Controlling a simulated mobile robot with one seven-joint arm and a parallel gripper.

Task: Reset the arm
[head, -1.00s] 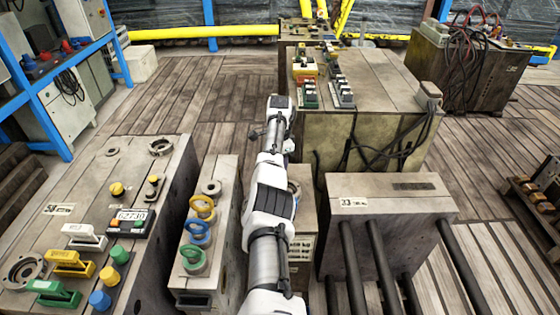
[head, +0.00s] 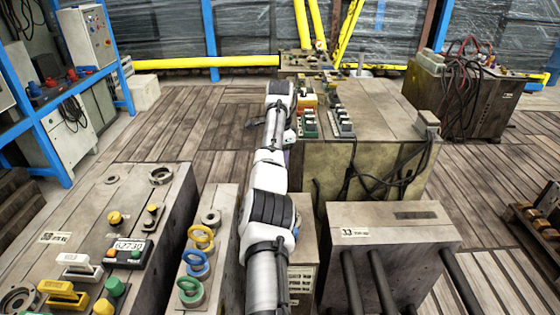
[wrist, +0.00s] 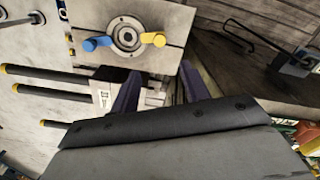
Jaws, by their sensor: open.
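My arm (head: 268,205) reaches up the middle of the head view, over the gap between the blocks. My gripper (wrist: 157,90) shows in the wrist view as two dark purple fingers standing apart, with nothing seen held between them. The wrist housing hides the lower part of that view. Beyond the fingers is a block face (wrist: 150,15) with a round flange (wrist: 127,37) and a blue and a yellow handle. In the head view the gripper is mostly hidden behind the arm.
At left stands a block with coloured handles and a numbered counter (head: 129,249). Beside my arm is a narrow block with yellow, blue and green rings (head: 197,262). At right are a block marked 33 (head: 390,236) and a large cabinet (head: 385,105). Plank floor (head: 190,120) is open at back left.

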